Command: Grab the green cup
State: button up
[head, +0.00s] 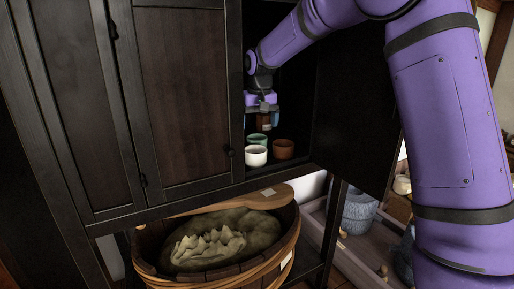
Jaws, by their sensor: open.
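The green cup (258,139) stands inside the open cabinet, just behind a white cup (256,155), which hides its lower part. My gripper (263,124) is open inside the cabinet, above and slightly behind the green cup in the picture. Its fingers point down. A reddish-brown shape shows between the fingers; I cannot tell whether it is a separate object behind them. I cannot tell whether the fingers touch the green cup.
A brown cup (284,149) stands right of the white cup. The dark cabinet's left doors (185,95) are shut; its right door (358,110) is open beside my arm. Below, a wooden tub (222,275) holds a sack (225,240). Grey vessels (358,212) stand at lower right.

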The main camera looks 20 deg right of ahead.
aim_at(257, 142)
jog(key=shift+w+f, duration=0.25)
jog(key=shift+f, duration=1.6)
jog(key=shift+w+f, duration=0.2)
jog(key=shift+f, duration=1.6)
jog(key=c, duration=1)
